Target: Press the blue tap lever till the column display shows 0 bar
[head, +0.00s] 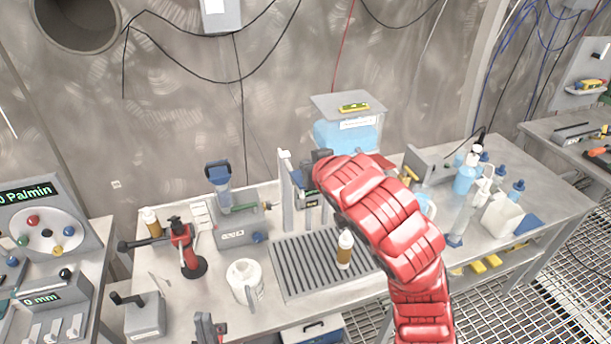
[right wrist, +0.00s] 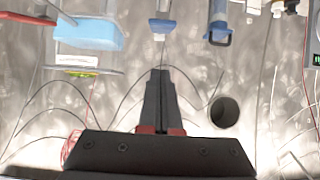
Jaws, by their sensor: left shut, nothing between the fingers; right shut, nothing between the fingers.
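My right arm reaches over the bench. Its dark gripper (head: 321,156) is beside the upright column (head: 287,190) and covers part of it. In the right wrist view its fingers (right wrist: 160,75) are together and empty. A small display (head: 312,197) with green text shows just below this gripper, but I cannot read its value. I cannot make out the blue tap lever in the head view. In the upside-down wrist view, a pale piece with a blue end (right wrist: 161,29) lies beyond the fingertips; I cannot tell whether it is the lever. My left gripper (head: 206,328) is shut at the bottom edge.
An amber bottle (head: 345,249) stands on the drain grating (head: 300,280). A white jug (head: 243,280) and a red-black tool (head: 185,250) stand left. Bottles crowd the right end.

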